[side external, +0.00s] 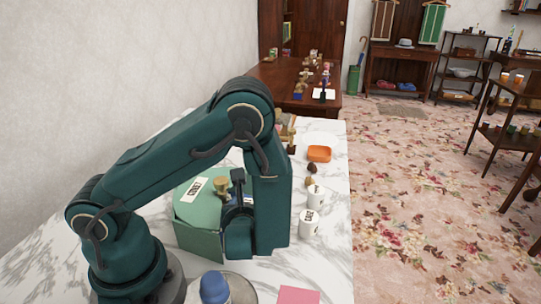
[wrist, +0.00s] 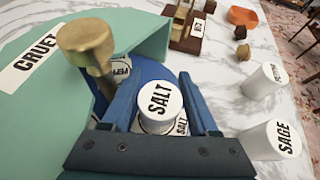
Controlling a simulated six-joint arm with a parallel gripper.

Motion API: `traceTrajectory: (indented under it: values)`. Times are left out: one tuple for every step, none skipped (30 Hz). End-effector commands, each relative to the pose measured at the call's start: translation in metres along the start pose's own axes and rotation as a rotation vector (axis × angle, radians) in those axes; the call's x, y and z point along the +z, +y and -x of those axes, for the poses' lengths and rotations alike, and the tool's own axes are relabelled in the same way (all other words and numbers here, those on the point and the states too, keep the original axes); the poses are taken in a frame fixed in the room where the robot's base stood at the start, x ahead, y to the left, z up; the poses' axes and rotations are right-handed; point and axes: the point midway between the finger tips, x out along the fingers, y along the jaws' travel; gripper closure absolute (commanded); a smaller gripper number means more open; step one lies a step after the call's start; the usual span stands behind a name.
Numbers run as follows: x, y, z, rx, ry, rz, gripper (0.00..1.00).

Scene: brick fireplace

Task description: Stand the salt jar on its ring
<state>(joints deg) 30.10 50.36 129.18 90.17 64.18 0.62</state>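The white salt jar (wrist: 160,101), with SALT on its lid, is between the two fingers of my gripper (wrist: 162,90) in the wrist view. The fingers lie close along its left and right sides. Just below it a white SALT-marked ring (wrist: 182,124) shows in part on the blue floor of the cruet stand. The jar hides most of this ring, so I cannot tell whether its base touches it. The green cruet stand (side external: 202,203) has a brass knob (wrist: 86,43) close to my left finger. In the side view my gripper (side external: 238,190) is at the stand and the jar is hidden.
A pepper ring (wrist: 120,66) lies beyond the left finger. The sage jar (wrist: 283,139) and another white jar (wrist: 266,88) stand on the marble to the right. Farther back are small brown things and an orange dish (side external: 319,154). A pink card (side external: 298,295) lies in front.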

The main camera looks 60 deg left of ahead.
Motion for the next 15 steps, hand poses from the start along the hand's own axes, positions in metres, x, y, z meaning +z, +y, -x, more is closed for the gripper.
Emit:
traceTrajectory:
  values:
    - [0.000, 0.000, 0.000, 0.000, 0.000, 0.000, 0.40]
    - [0.001, 0.000, 0.000, 0.000, 0.000, 0.001, 0.40]
    - [0.001, 0.000, 0.001, 0.000, 0.000, 0.002, 0.40]
    - [0.002, 0.000, 0.001, -0.001, 0.000, 0.003, 0.40]
    - [0.004, 0.000, 0.002, -0.001, 0.000, 0.004, 0.40]
    - [0.004, -0.001, 0.005, -0.004, -0.001, 0.002, 0.40]
    - [0.004, -0.002, 0.009, -0.006, -0.001, 0.001, 0.40]
    - [0.004, -0.002, 0.013, -0.007, -0.002, 0.002, 0.40]
    - [0.004, -0.002, 0.020, -0.008, -0.001, 0.003, 0.40]
    - [0.004, -0.002, 0.025, -0.009, -0.001, 0.002, 0.40]
    - [0.004, -0.002, 0.030, -0.010, 0.000, 0.002, 0.40]
    - [0.003, -0.002, 0.038, -0.010, 0.000, 0.002, 0.40]
    - [0.004, -0.003, 0.045, -0.011, -0.002, 0.004, 0.40]
    - [0.004, -0.003, 0.051, -0.011, -0.002, 0.003, 0.40]
    - [0.003, -0.002, 0.059, -0.012, 0.000, 0.004, 0.40]
